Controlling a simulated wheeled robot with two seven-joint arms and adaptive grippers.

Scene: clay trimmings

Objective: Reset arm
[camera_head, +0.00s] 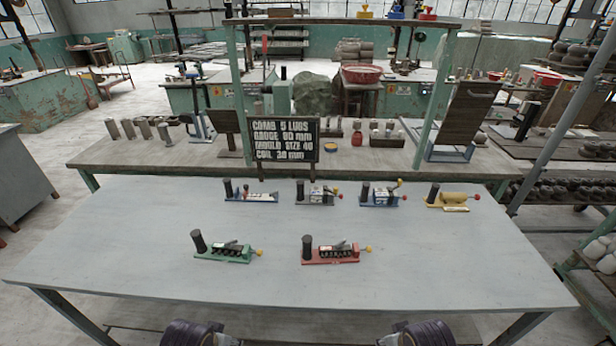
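Dark rounded parts of my two arms show at the bottom edge of the head view, one left of centre and one right of centre. No fingertips of either gripper show, so their opening is hidden. Both arm parts are at the near side of the grey table (300,285). A green-based device (225,254) with a black upright cylinder stands left of the table's middle. A red-based device (332,256) of similar form stands to its right. Both stand apart from my arms.
Behind them stands a row: a blue-and-white device (250,196), a grey one (317,196), a blue one (380,197) and a yellow one (450,200). A black sign (284,139) with white lettering stands behind the row. The table's front strip and sides are clear.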

